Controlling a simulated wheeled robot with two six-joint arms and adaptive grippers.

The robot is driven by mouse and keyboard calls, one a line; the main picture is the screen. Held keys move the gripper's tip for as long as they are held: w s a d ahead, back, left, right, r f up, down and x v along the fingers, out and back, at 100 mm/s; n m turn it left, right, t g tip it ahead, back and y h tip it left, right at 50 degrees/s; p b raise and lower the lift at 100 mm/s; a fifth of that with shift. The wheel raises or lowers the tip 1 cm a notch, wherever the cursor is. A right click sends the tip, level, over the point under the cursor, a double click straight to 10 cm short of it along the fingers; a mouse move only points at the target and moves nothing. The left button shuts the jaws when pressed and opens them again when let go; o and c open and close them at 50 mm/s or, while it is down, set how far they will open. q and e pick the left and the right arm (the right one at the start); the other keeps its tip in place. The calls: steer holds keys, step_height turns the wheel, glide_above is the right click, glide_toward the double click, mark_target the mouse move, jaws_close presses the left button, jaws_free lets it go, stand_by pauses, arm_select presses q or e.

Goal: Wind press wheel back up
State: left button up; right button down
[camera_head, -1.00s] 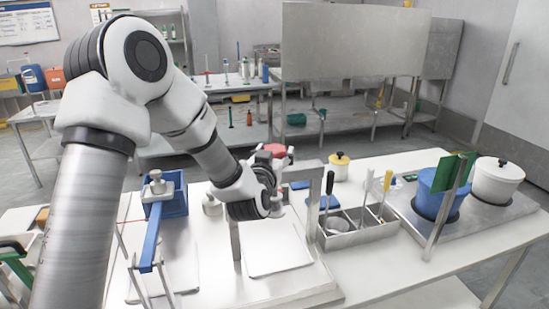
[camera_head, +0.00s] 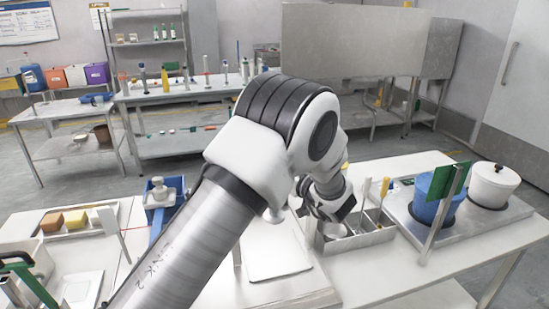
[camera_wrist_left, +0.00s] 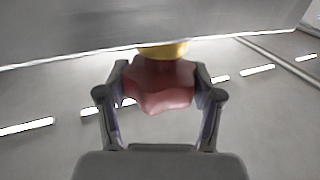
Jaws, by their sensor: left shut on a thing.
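The red, lobed press wheel (camera_wrist_left: 158,84) sits between the two fingers of my left gripper (camera_wrist_left: 160,98) in the left wrist view. The fingers touch it from both sides. A yellow part (camera_wrist_left: 163,50) shows just beyond the wheel. In the head view my left arm comes in from the lower left and its elbow covers the wheel and the upper press. Part of my left wrist (camera_head: 331,192) shows to the right of the elbow. The pale press base (camera_head: 300,302) shows below the arm. My right gripper is in no view.
A metal tray with compartments (camera_head: 372,236) stands to the right of the press. A blue pot (camera_head: 428,200) and a white pot (camera_head: 493,183) stand further right. The right front tabletop is clear.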

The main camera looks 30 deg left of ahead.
arm_select(q)
steer(key=shift+n+g+y, duration=0.3)
steer(key=shift+n+g, duration=0.3)
steer(key=shift+g, duration=0.3)
steer(key=shift+g, duration=0.3)
steer(key=o, duration=1.1)
steer(key=shift+a, duration=0.1)
steer(key=shift+o, duration=0.2)
steer(key=s+d, duration=0.1)
steer(key=d, duration=0.6)
steer(key=shift+s+d, duration=0.15)
steer(key=shift+s, duration=0.05)
steer(key=shift+d, duration=0.1)
